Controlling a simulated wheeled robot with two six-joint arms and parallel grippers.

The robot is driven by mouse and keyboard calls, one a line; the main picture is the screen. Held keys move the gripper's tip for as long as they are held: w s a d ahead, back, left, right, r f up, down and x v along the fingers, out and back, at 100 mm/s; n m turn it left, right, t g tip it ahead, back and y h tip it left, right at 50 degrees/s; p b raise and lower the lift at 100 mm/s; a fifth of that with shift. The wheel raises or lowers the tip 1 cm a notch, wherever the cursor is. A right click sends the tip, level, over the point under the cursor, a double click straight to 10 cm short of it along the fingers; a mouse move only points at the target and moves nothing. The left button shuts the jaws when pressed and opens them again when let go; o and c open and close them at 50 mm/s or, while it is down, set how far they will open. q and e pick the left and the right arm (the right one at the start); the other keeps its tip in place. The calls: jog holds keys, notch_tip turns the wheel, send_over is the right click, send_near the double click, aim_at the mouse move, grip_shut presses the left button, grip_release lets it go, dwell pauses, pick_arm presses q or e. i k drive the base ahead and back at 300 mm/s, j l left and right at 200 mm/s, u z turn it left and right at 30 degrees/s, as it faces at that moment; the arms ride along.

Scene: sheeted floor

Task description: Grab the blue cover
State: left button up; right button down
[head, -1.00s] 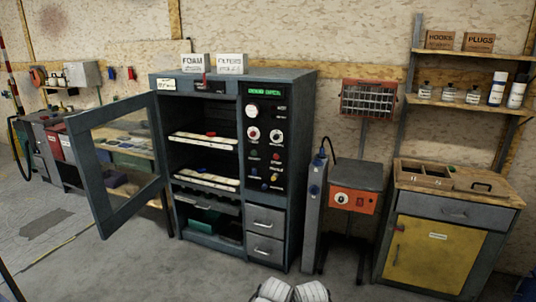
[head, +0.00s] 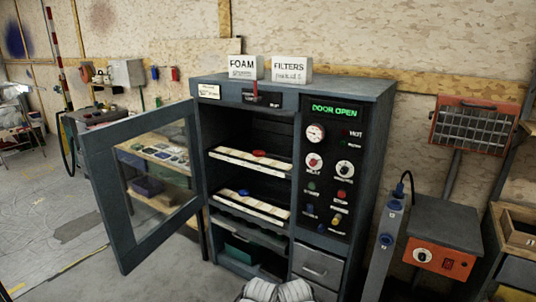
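A small blue round piece (head: 243,192), likely the blue cover, lies on the lower lit shelf (head: 262,208) inside the dark grey cabinet (head: 380,100). A similar red piece (head: 258,153) lies on the shelf above. The cabinet's glass door (head: 108,200) stands open, swung out to the left. The green display (head: 334,111) reads "DOOR OPEN". Neither of my grippers can be made out; only pale ribbed parts, which look like mine, show at the bottom edge.
Foam (head: 243,67) and filters (head: 291,70) boxes stand on the cabinet. A grey post (head: 384,245) and an orange-fronted unit (head: 440,258) stand to its right. A bench (head: 160,152) lies behind the door. The floor (head: 150,275) at front left is clear.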

aim_at(243, 192)
jog(key=i+j, duration=0.4)
jog(key=j, duration=0.15)
jog(key=i+j, duration=0.35)
jog(key=j, duration=0.2)
jog(key=i+z, duration=0.3)
jog(key=i, duration=0.25)
jog(key=i+z, duration=0.25)
jog(key=i, duration=0.25)
jog(key=i+j+z, duration=0.3)
jog(key=i, duration=0.25)
